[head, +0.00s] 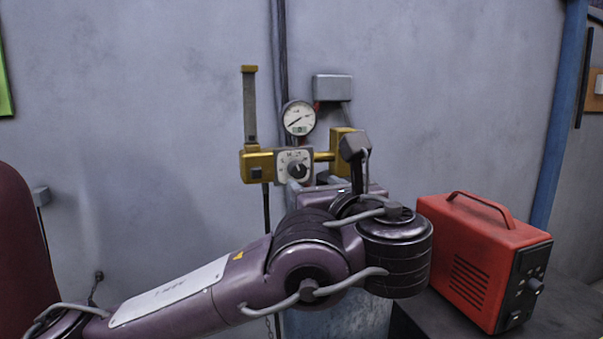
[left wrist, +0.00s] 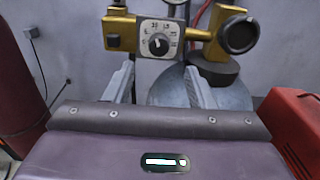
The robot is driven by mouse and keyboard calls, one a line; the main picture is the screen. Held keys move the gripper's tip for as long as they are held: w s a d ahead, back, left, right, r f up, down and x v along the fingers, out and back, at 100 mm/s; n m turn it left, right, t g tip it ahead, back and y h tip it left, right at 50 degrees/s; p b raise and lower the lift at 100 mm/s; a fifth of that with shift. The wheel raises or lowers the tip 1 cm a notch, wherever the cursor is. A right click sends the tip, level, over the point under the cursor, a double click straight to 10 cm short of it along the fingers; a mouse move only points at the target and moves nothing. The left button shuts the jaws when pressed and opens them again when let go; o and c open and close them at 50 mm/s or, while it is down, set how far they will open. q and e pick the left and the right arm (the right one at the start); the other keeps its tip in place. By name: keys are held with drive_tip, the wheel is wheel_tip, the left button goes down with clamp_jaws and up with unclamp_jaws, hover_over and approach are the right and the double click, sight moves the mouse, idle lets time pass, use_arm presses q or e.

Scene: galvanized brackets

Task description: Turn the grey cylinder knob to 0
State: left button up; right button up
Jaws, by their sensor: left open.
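The grey cylinder (head: 340,318) stands at the wall, largely hidden by my left arm; its rounded top also shows in the left wrist view (left wrist: 168,90). A brass regulator (head: 257,163) sits above it. Its dark round knob (head: 298,170) is on a pale numbered dial plate, which the left wrist view shows nearly face-on (left wrist: 158,44). The pointer mark looks roughly upward there; its exact number is too small to read. My left gripper (left wrist: 160,69) is open and empty, its fingers apart below the dial and not touching the knob. My right gripper is not in view.
A round pressure gauge (head: 299,118) is above the dial. A black round cap (left wrist: 238,35) sticks out at the regulator's right end. A red box-shaped unit (head: 470,255) stands at right. A dark red cylinder (head: 20,250) is at far left.

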sight(299, 173)
use_arm(q)
drive_tip(key=p+x, duration=0.1)
drive_tip(key=x, duration=0.1)
drive_tip(key=p+x, duration=0.1)
drive_tip(key=x, duration=0.1)
drive_tip(key=p+x, duration=0.2)
drive_tip(key=x, duration=0.1)
drive_tip(key=shift+r, duration=0.25)
drive_tip(key=shift+w+a+f, duration=0.2)
drive_tip(key=shift+w, duration=0.3)
drive_tip(key=c, duration=0.9)
drive_tip(key=shift+c, duration=0.3)
